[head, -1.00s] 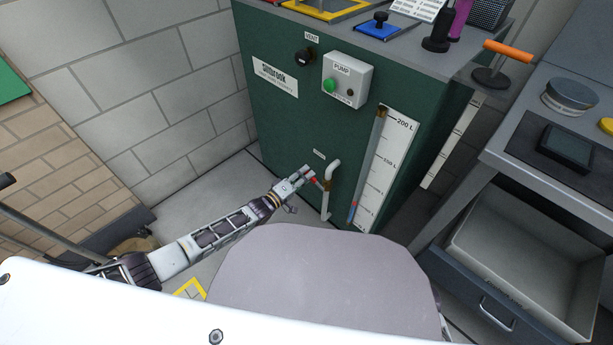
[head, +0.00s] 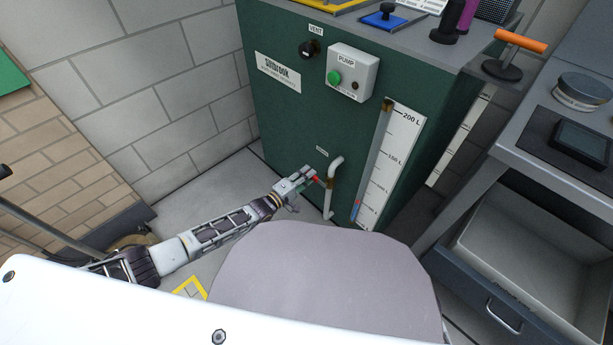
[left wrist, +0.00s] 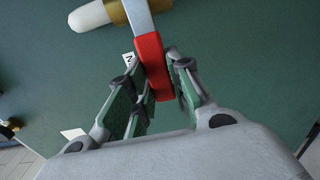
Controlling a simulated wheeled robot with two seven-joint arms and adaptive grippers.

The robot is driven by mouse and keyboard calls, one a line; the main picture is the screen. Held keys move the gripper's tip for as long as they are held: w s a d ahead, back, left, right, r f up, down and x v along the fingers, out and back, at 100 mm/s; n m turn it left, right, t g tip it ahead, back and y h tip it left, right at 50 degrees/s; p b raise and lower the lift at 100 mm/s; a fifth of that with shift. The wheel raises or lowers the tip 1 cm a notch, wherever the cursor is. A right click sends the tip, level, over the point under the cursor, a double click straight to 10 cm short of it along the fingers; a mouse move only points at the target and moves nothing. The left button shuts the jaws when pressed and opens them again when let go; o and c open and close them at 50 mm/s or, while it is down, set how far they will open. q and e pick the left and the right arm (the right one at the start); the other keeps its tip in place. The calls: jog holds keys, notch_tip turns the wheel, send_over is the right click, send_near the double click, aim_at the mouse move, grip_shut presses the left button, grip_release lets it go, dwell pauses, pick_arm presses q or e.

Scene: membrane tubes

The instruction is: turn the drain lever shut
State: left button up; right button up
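The drain lever has a red grip (left wrist: 152,66) and a pale metal arm that runs up to a brass valve body in the left wrist view. In the head view its red grip (head: 316,180) shows small, left of the drain pipe (head: 334,190) low on the green tank (head: 290,120). My left gripper (left wrist: 157,85) has its fingers on both sides of the red grip. The gap between pads and grip is too small to tell whether they press on it. In the head view the left gripper (head: 311,175) is at the lever. My right gripper is not in view.
A level gauge (head: 394,165) stands right of the pipe on the tank front. A pump box (head: 352,72) and vent knob (head: 307,48) are higher up. An open drawer (head: 520,250) and bench are at the right. Bare floor lies left of the tank.

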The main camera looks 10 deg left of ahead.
pick_arm(q)
jog(key=o, duration=0.4)
jog(key=shift+f, duration=0.15)
jog(key=shift+o, duration=0.2)
jog(key=shift+s, duration=0.1)
jog(key=v, duration=1.2)
dwell(0.5)
